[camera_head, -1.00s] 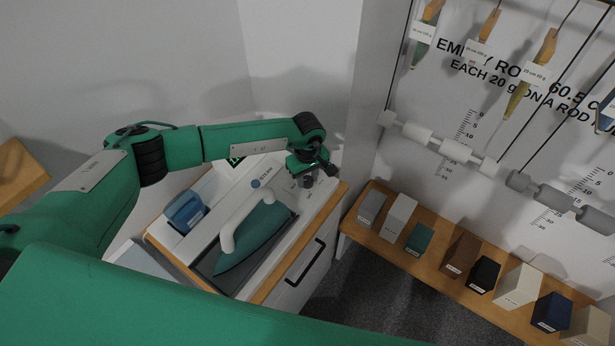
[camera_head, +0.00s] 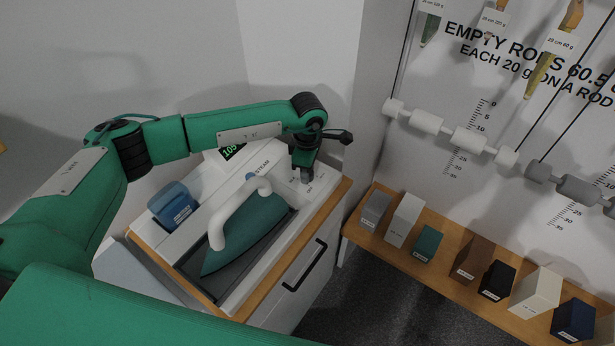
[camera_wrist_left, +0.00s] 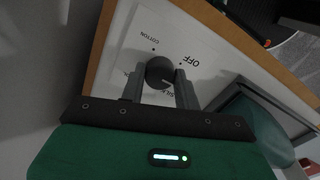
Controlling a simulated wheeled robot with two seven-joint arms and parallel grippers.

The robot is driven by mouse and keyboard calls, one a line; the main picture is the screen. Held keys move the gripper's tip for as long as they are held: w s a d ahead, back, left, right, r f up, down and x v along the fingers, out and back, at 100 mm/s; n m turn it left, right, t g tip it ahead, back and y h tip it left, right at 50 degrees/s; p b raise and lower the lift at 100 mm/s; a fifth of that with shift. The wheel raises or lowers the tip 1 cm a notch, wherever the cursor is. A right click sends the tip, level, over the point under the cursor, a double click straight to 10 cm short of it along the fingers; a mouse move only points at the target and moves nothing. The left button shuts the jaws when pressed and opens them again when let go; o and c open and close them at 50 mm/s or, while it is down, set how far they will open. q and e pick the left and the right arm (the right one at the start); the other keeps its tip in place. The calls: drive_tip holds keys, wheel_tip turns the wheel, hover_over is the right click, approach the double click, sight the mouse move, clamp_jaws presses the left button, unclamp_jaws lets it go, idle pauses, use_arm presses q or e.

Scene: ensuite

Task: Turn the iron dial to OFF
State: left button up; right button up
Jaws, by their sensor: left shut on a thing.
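The dark round iron dial (camera_wrist_left: 159,72) sits on a white panel in the left wrist view. The words OFF and COTTON show beside it, and SILK is partly hidden. My left gripper (camera_wrist_left: 160,78) is shut on the dial, one finger on each side. A small pale mark shows at the dial's lower right edge, toward SILK; its exact setting is hard to tell. In the head view my left gripper (camera_head: 305,168) reaches down to the panel's back right corner and hides most of the dial. My right gripper is not in view.
The teal iron (camera_head: 247,240) with a white handle lies in a grey recess beside the panel. A blue container (camera_head: 173,206) stands to its left. The green display (camera_head: 233,151) reads about 105. A wooden shelf (camera_head: 440,268) with several blocks is at right.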

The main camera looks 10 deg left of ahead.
use_arm(q)
drive_tip(key=n+b, duration=0.4)
drive_tip(key=shift+f+n, duration=0.25)
drive_tip(key=shift+n, duration=0.05)
drive_tip(key=n+b, duration=0.2)
drive_tip(key=n, duration=0.1)
drive_tip(key=shift+r+b, duration=0.1)
drive_tip(key=shift+b, duration=0.25)
drive_tip(key=shift+r+n+b, duration=0.1)
drive_tip(key=shift+n+b, duration=0.4)
drive_tip(key=shift+n, duration=0.3)
drive_tip(key=o, duration=1)
drive_tip(key=shift+r, duration=0.2)
